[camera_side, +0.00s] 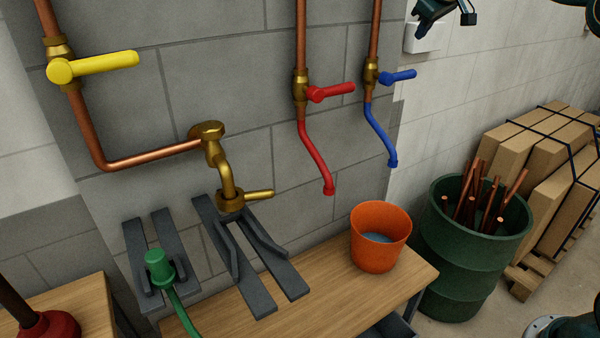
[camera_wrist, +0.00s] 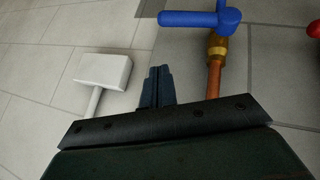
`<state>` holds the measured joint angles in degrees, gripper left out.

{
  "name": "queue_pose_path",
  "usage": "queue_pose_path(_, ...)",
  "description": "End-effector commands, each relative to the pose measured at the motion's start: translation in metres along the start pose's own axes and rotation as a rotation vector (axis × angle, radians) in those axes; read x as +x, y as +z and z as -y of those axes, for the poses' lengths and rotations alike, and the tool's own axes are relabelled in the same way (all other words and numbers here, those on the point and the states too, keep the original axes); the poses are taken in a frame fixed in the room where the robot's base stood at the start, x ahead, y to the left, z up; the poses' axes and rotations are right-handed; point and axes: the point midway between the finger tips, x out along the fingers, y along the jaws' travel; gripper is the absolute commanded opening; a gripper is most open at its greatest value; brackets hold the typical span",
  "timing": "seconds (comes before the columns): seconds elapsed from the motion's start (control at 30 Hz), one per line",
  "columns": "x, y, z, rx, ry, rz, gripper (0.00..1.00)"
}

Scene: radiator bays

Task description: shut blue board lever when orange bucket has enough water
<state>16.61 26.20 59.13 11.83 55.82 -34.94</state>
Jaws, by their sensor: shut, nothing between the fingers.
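The blue lever (camera_side: 400,76) points sideways to the right from a brass valve on a vertical copper pipe. It also shows in the wrist view (camera_wrist: 195,18), at the top. A blue spout (camera_side: 381,137) hangs below the valve; I see no clear stream from it. The orange bucket (camera_side: 380,255) stands on the bench, with some water (camera_side: 378,238) inside, below its rim. My gripper (camera_wrist: 158,78) is shut and empty, apart from the blue lever. In the side view, part of my gripper (camera_side: 437,15) shows at the top edge, above the blue lever.
A red lever (camera_side: 331,92) with a red spout is left of the blue one. A yellow lever (camera_side: 105,63) and a brass tap (camera_side: 225,180) are farther left. A white box (camera_wrist: 105,72) is on the wall. A green drum (camera_side: 460,265) holds copper pipes beside the bench.

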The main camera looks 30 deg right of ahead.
Motion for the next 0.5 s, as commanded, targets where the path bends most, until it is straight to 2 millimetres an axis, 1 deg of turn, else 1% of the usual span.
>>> queue_pose_path(0.03,-0.009,0.0,-0.003,0.001,0.001,-0.002,0.0)
queue_pose_path(0.2,-0.032,0.0,-0.01,0.0,0.001,-0.003,0.0)
queue_pose_path(0.33,-0.042,0.001,-0.013,0.0,0.0,-0.001,0.0)
queue_pose_path(0.5,-0.048,0.001,-0.014,0.0,0.0,0.0,0.0)
